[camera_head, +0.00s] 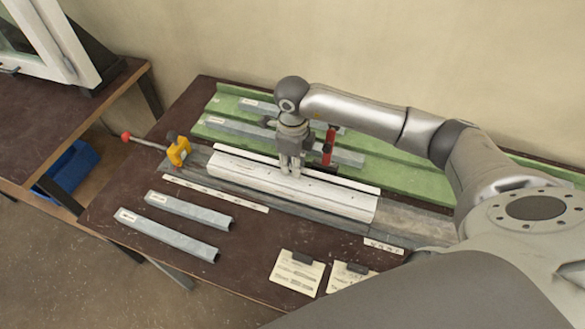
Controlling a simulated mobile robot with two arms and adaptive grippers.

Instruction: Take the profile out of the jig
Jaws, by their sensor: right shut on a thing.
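The long white profile (330,194) lies in the grey jig (410,217) on the dark bench. My right gripper (290,170) points down at the profile's middle, with its fingers shut on it; the exact contact is small in the picture. A yellow clamp (179,151) stands at the jig's left end, its red-tipped handle (127,136) swung out to the left. A red upright part (327,151), seemingly another clamp, stands just behind the profile, right of my gripper. My left gripper is not in view.
Grey profiles lie on the green rack (225,106) behind the jig. Two more grey profiles (165,233) lie at the front left. Paper cards (298,270) lie at the front edge. A window frame (50,40) stands on another table, and a blue bin (75,165) sits below.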

